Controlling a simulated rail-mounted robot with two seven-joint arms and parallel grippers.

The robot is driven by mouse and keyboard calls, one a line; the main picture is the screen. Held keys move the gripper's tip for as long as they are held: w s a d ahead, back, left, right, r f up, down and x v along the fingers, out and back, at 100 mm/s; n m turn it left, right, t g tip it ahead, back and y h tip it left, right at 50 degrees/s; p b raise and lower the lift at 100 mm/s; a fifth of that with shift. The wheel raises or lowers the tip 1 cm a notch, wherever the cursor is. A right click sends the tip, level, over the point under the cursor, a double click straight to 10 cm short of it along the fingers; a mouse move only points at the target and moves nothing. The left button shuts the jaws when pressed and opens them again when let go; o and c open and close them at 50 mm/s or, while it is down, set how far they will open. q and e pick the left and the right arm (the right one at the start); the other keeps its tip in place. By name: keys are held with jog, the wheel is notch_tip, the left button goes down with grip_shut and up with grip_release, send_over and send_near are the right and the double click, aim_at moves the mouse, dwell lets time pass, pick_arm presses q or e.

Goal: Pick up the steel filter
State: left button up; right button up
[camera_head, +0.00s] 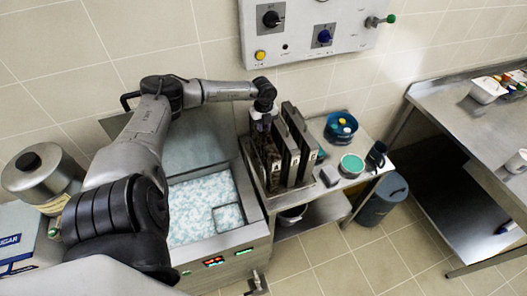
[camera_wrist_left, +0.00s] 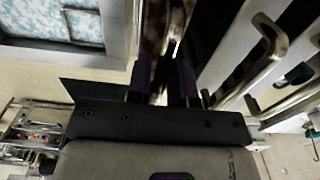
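Several upright steel filters stand side by side in a rack on the steel counter in the head view. The grey ones (camera_head: 291,150) have handles on top, and they show in the wrist view with looped handles (camera_wrist_left: 267,62). The leftmost steel filter (camera_head: 272,166) looks brownish. My left gripper (camera_head: 262,122) points down right over it. In the wrist view, the two dark fingertips (camera_wrist_left: 163,78) are a small gap apart, with brownish metal between them. I cannot tell whether they press on it. My right gripper is not in view.
A fryer-like basin (camera_head: 205,205) with bluish-white contents lies left of the rack. Right of it are a blue bowl (camera_head: 341,127), a teal-topped container (camera_head: 352,164) and a dark mug (camera_head: 376,154). A control panel (camera_head: 310,30) is on the wall behind. A steel table (camera_head: 455,110) stands far right.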

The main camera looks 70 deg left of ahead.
pick_arm(q)
grip_shut()
jog(key=shift+r, duration=0.15)
dwell(0.9)
